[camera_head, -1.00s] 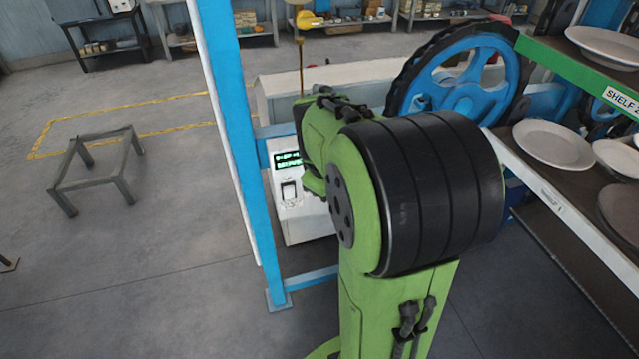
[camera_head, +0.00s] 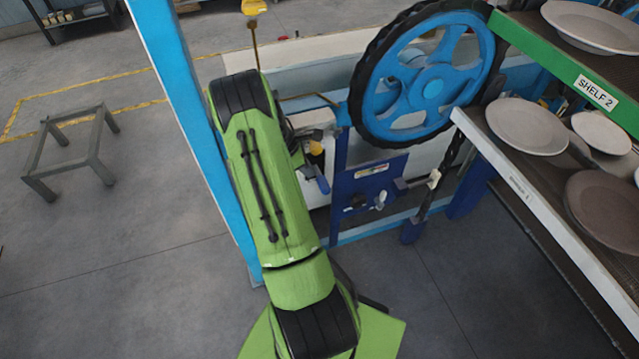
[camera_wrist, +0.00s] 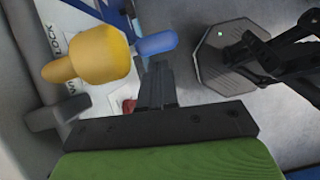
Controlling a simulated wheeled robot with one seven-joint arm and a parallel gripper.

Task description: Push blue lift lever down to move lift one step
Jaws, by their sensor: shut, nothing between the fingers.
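The blue lever (camera_wrist: 157,43) shows in the wrist view as a rounded blue handle end, just right of a yellow knob (camera_wrist: 95,55). My gripper (camera_wrist: 160,70) is shut and empty, its dark fingertips just below the blue handle in the picture. I cannot tell whether they touch it. In the head view, a blue handle (camera_head: 321,181) and a bit of yellow (camera_head: 316,148) show right beside my green arm. My arm hides my gripper and much of the control housing there.
A blue panel (camera_head: 365,187) with a small label stands right of the lever, under a large blue wheel (camera_head: 432,85). Shelves with plates (camera_head: 526,127) stand at the right. A blue post (camera_head: 185,110) rises at the left. A low metal frame (camera_head: 70,140) stands on open floor.

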